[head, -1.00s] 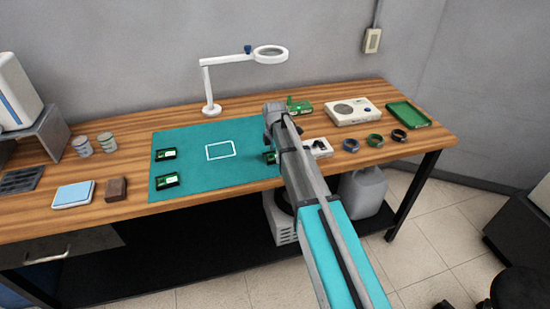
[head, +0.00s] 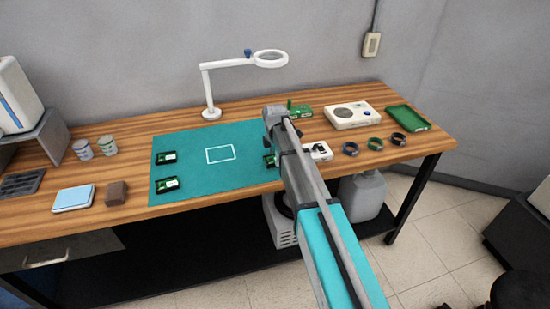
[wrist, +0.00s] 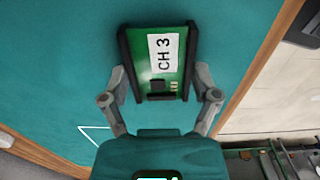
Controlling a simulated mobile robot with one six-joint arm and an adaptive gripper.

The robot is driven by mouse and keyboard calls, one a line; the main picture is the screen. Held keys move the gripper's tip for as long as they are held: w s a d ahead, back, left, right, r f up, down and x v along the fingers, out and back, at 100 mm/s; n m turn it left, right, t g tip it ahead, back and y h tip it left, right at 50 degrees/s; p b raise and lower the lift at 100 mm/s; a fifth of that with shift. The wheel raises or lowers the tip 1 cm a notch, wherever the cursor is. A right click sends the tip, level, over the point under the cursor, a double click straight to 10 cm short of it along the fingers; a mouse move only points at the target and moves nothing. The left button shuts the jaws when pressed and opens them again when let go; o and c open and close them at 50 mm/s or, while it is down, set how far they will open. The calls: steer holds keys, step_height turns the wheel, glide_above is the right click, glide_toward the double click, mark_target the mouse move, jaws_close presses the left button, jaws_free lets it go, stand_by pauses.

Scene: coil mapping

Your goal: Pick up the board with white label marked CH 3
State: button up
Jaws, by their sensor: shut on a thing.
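The board with the white CH 3 label (wrist: 143,55) is green with a dark frame and sits between the fingers in the wrist view. My gripper (wrist: 160,76) is shut on its two long sides. Whether the board touches the mat or is just above it, I cannot tell. In the head view my arm hides most of the gripper, and a small part of a board (head: 269,160) shows beside it. Two other green boards lie on the mat's left side, an upper one (head: 166,158) and a lower one (head: 167,184); their labels are too small to read.
The teal mat (head: 200,134) has a white outlined rectangle (head: 220,155), which is empty. A magnifier lamp (head: 211,112) stands behind it. To the right are a white device (head: 352,115), a green tray (head: 408,118) and several coils (head: 375,144). Tins and blocks stand left.

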steer(key=shift+r+p, duration=1.3)
steer(key=shift+r, duration=0.15)
steer(key=s+d+r+p, duration=0.1)
steer(key=s+r+p, duration=0.8)
steer(key=s, duration=0.5)
steer(key=shift+d+r+p, duration=0.3)
steer(key=shift+r+p, duration=0.05)
steer(key=shift+p, duration=0.05)
